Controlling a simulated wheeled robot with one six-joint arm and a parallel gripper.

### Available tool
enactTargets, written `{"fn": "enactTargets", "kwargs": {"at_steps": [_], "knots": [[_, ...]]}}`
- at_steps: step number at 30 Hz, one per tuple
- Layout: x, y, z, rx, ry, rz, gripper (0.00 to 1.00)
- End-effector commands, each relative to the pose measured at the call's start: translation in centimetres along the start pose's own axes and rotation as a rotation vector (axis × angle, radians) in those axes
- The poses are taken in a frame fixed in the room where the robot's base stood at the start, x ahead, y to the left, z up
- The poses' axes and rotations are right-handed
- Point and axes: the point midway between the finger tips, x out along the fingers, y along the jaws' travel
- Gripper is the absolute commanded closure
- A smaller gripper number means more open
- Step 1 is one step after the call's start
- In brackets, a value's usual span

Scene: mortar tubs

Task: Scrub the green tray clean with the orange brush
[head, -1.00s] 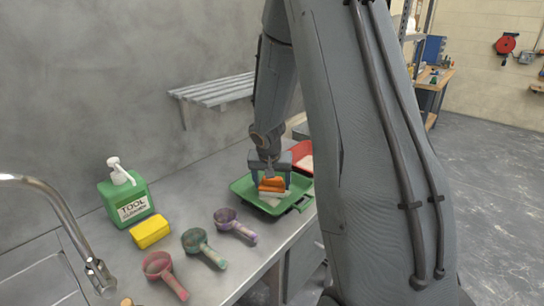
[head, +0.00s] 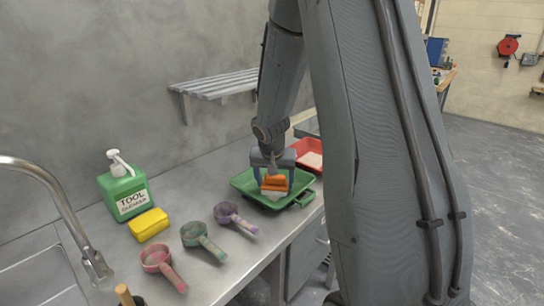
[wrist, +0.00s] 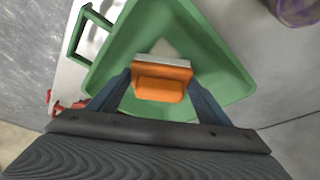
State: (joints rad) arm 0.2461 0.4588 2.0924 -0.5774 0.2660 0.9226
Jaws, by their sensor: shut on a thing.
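The green tray (head: 243,184) lies on the steel counter in the head view, and it fills much of the wrist view (wrist: 222,62). A pale patch (wrist: 184,47) shows on its floor, just beyond the brush. My gripper (head: 273,178) is over the tray and shut on the orange brush (wrist: 162,82), with a finger on each side of it. The brush has a pale underside facing the tray floor. I cannot tell whether it touches the floor.
A red tray (head: 310,150) with pale contents sits behind the green one. Purple (head: 229,213), green (head: 195,234) and red (head: 157,258) scoops, a yellow sponge (head: 149,225) and a green Tool Cleaner bottle (head: 124,192) stand to the left. A tap (head: 62,205) rises at the sink.

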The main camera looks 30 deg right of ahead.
Motion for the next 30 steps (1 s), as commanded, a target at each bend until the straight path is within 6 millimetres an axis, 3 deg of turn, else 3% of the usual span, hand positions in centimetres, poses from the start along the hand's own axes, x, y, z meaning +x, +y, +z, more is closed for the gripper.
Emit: {"fn": "enactTargets", "kwargs": {"at_steps": [11,15,30], "knots": [[0.4,1.5,-1.7,-0.014,0.000,-0.006,0.49],[-1.9,1.3,-2.5,-0.015,0.000,-0.009,0.49],[-6.0,1.1,-4.2,-0.019,0.000,-0.010,0.49]]}}
